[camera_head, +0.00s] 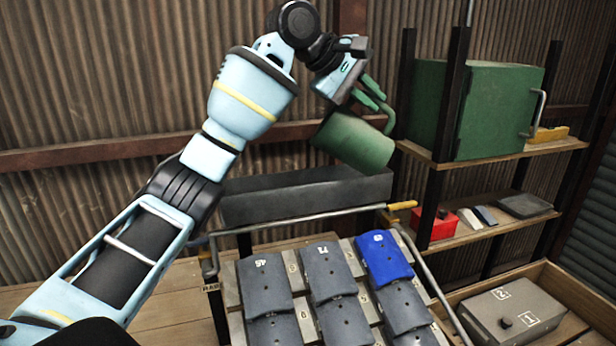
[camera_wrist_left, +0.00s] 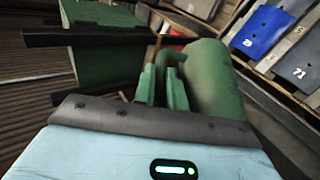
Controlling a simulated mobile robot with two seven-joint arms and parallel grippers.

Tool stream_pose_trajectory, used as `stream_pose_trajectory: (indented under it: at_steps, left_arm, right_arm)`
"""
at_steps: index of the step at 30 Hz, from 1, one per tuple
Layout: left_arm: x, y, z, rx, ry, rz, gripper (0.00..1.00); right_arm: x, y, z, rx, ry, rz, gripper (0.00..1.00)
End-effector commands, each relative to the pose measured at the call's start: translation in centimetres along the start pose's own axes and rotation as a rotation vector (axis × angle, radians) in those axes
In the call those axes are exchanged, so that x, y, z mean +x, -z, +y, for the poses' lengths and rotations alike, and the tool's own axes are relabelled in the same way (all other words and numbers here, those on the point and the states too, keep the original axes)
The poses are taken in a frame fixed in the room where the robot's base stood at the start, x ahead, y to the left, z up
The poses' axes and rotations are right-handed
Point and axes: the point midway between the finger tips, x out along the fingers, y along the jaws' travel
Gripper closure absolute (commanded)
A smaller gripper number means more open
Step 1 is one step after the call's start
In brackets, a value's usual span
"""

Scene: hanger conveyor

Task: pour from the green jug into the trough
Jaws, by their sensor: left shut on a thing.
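The green jug (camera_head: 355,143) is held in the air, tilted well over onto its side, above the right part of the trough. My left gripper (camera_head: 372,93) is shut on the jug's handle, at the jug's upper right side. In the left wrist view the green fingers (camera_wrist_left: 164,90) are at the handle and the jug body (camera_wrist_left: 213,85) is just right of them. The trough (camera_head: 290,200) is a long dark grey box behind the rack. Its inside is hidden, and I see no stream from the jug. My right gripper is out of view.
A rack of grey tags and one blue tag (camera_head: 384,257) stands in front of the trough, with a metal rail along it. Shelves at the right hold a green cabinet (camera_head: 490,110) and a red box (camera_head: 436,224). A grey box (camera_head: 513,310) sits in a wooden tray.

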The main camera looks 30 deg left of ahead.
Motion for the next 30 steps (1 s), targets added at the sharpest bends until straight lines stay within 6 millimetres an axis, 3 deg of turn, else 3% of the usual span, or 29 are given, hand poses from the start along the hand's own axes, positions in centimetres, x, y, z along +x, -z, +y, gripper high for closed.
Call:
stream_pose_trajectory:
  at_steps: [30]
  left_arm:
    - [-0.78,0.40,-0.45,-0.037,-0.097,-0.032,1.00]
  right_arm:
    - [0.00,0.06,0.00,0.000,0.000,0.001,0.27]
